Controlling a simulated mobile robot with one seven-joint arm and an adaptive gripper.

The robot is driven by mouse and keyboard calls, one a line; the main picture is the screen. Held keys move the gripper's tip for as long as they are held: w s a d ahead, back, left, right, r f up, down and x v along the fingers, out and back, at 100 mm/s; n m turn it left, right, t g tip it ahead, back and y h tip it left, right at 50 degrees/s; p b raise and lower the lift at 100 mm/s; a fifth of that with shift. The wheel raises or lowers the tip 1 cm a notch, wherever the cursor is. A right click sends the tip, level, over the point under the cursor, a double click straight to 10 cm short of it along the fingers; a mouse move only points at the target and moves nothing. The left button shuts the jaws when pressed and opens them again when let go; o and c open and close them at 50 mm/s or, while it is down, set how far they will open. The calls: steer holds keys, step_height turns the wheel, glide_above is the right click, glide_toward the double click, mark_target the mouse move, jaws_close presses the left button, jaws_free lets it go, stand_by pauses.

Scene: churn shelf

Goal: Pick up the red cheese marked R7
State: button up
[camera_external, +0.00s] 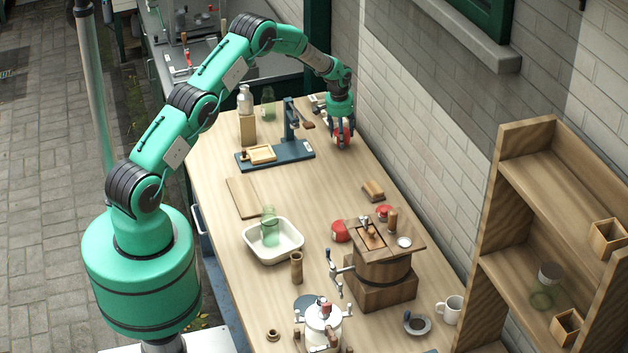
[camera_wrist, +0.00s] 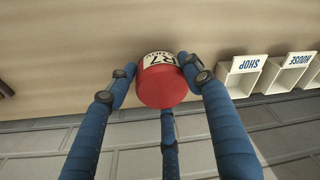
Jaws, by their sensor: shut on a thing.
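The red cheese (camera_wrist: 163,86) is a short red cylinder with a white label that reads R7 in the wrist view. My gripper (camera_wrist: 160,80) has three blue fingers around it, one on each side and one below, and is shut on it. In the external view my gripper (camera_external: 342,138) points down at the far right end of the wooden table, beside the brick wall. The red cheese (camera_external: 347,133) shows there between the fingers, partly hidden by them. I cannot tell whether it touches the table top.
White boxes marked SHOP (camera_wrist: 241,73) and HOUSE (camera_wrist: 293,71) stand right of the cheese. A blue stand (camera_external: 290,152) is left of my gripper. Other red pieces (camera_external: 341,231) lie by the wooden churn (camera_external: 384,268). A white tub (camera_external: 292,250) holds a green jar.

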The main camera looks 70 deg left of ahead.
step_height(320, 180, up, 8)
steer(key=shift+r, duration=0.1)
steer(key=shift+c, duration=0.2)
stand_by(0.7)
